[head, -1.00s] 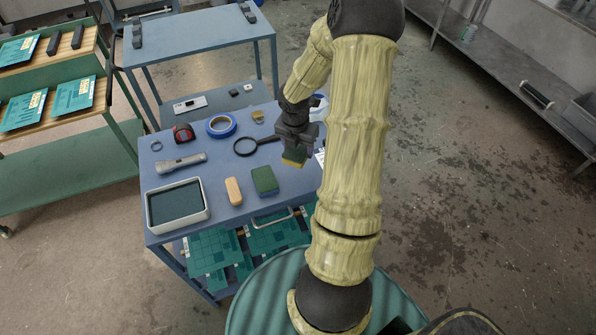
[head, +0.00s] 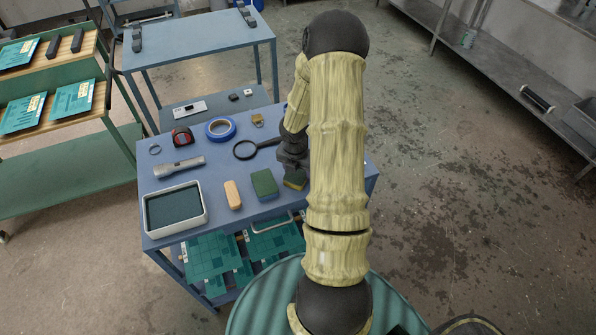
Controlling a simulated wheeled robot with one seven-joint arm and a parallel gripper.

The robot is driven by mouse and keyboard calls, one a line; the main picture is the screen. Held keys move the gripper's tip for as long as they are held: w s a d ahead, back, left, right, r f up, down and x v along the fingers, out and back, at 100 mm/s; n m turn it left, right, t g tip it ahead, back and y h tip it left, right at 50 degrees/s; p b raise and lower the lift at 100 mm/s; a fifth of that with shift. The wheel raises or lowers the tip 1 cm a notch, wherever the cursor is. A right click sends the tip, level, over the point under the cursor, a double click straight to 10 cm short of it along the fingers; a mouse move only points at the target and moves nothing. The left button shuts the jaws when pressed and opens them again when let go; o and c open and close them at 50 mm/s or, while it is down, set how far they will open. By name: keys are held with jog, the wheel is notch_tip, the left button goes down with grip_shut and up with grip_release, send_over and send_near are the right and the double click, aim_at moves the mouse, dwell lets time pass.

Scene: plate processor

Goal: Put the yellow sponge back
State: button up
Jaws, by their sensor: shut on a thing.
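The yellow sponge (head: 295,184), with a dark green layer on it, is in my gripper (head: 293,174). My gripper points down and is shut on it, over the blue cart top at the right of a green sponge (head: 264,184). I cannot tell whether the held sponge touches the cart top (head: 215,219). My arm hides part of the cart top to the right.
A tan block (head: 232,195), a tray with a dark inside (head: 174,234), a flashlight (head: 180,168), a magnifying glass (head: 246,150), blue tape (head: 220,128) and a tape measure (head: 182,137) lie on the cart. Green boards (head: 215,257) lie on its lower level.

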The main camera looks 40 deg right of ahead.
aim_at(296, 175)
jog(key=o, duration=0.9)
jog(key=shift+f, duration=0.1)
jog(key=shift+o, duration=0.2)
notch_tip(296, 175, up, 12)
jog(key=a+p, duration=0.1)
jog(key=p, duration=0.1)
jog(key=shift+s+a, duration=0.15)
jog(key=shift+s, duration=0.2)
